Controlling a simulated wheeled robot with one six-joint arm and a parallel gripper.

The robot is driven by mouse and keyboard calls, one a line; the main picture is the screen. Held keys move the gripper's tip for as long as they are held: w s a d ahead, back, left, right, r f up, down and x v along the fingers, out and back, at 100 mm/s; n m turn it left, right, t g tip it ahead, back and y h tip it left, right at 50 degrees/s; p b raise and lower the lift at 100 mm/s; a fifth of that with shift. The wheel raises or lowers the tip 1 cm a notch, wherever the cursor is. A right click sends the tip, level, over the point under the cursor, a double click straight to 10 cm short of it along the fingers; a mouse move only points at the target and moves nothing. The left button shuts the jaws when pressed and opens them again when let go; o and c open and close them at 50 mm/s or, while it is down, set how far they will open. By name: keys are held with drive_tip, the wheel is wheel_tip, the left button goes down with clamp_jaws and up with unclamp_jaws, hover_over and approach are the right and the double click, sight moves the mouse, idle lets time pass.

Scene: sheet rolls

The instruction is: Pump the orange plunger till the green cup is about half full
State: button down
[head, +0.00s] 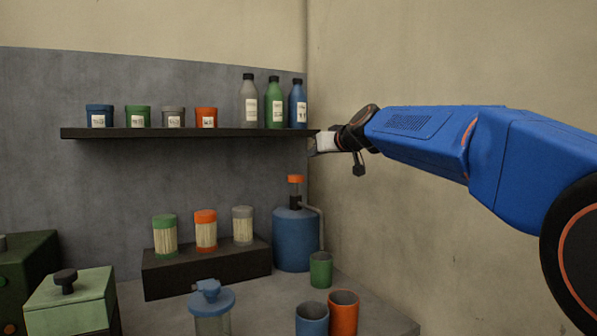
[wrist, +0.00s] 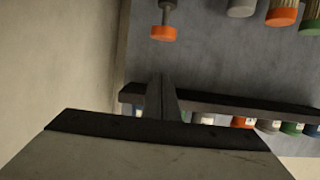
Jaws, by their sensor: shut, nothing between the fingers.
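The orange plunger (head: 296,179) tops a dark stem on the blue pump container (head: 295,240) in the back corner. It also shows in the wrist view (wrist: 163,33), near the top edge. A pale spout pipe runs down the container's right side to the green cup (head: 321,272), which stands upright just in front. The cup's fill level cannot be seen. My gripper (head: 313,145) is at the shelf's right end, higher than the plunger and apart from it. Its fingers are together and empty in the wrist view (wrist: 163,92).
A dark shelf (head: 180,133) with several jars and bottles hangs above the pump. A dark stand (head: 207,270) holds three lidded jars. A blue cup (head: 311,318) and an orange cup (head: 343,312) stand in front of the green cup. The wall is close on the right.

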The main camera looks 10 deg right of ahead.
drive_tip(key=shift+w, duration=0.1)
hover_over(296, 178)
drive_tip(key=d, duration=0.1)
wheel_tip(296, 178, down, 2)
drive_tip(key=f, duration=0.1)
drive_tip(key=shift+s+d+f, duration=0.1)
drive_tip(key=shift+s+f, duration=0.05)
drive_tip(key=shift+f, duration=0.7)
drive_tip(key=shift+s+d+f, duration=0.1)
drive_tip(key=shift+f, duration=0.75)
drive_tip(key=shift+f, duration=2.45)
